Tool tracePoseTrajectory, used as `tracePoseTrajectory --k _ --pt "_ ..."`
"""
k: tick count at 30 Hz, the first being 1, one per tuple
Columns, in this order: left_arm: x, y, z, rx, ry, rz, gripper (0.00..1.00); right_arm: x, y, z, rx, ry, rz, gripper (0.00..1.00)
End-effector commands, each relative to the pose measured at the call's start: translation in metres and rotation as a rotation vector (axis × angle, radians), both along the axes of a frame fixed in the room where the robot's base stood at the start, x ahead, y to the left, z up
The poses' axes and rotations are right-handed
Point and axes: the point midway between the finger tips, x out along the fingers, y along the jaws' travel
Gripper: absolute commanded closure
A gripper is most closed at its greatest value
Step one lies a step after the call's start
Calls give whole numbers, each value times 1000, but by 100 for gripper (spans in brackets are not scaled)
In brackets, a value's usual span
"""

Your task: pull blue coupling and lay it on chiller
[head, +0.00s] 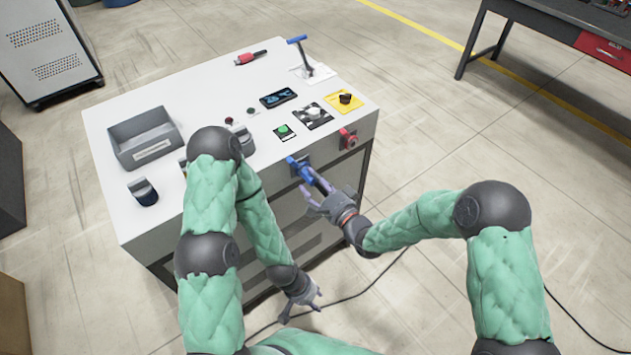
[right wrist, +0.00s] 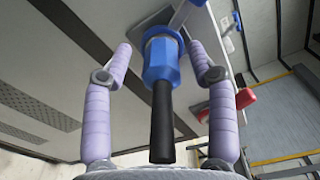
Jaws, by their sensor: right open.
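The blue coupling (head: 302,168) sits at a socket on the front face of a white-topped cabinet (head: 190,85). In the right wrist view, the coupling (right wrist: 161,60) has a black stem (right wrist: 162,120) pointing back toward my palm. My right gripper (head: 317,197) is open at the coupling. In its wrist view, its two fingers (right wrist: 160,52) stand on either side of the coupling with visible gaps. My left gripper (head: 303,304) is low in front of the cabinet, open and empty. No label shows which unit is the chiller; a vented grey-white cabinet (head: 45,55) stands upper left.
A red coupling (head: 348,139) sits right of the blue one. The cabinet top holds a grey bin (head: 145,138), a blue-handled lever (head: 302,58), a red-handled item (head: 250,57) and several controls. A dark cable (head: 370,288) lies on the floor. A dark table (head: 560,25) stands upper right.

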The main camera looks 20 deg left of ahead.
Motion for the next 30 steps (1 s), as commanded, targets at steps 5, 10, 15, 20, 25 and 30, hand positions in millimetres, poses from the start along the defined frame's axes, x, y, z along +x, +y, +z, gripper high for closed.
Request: tracePoseTrajectory --k 5,10,15,20,25,30 --pt "0 0 0 0 0 0 60 7 5 11 7 -28 3 42" --pt "0 0 0 0 0 0 60 7 5 13 7 -28 4 42" --pt "0 0 0 0 0 0 60 7 6 13 7 -28 4 42" --pt "0 0 0 0 0 0 60 7 6 13 8 -29 4 42" --pt "0 0 0 0 0 0 60 7 6 14 7 -30 4 42" --pt "0 0 0 0 0 0 60 7 5 16 8 -30 4 42"
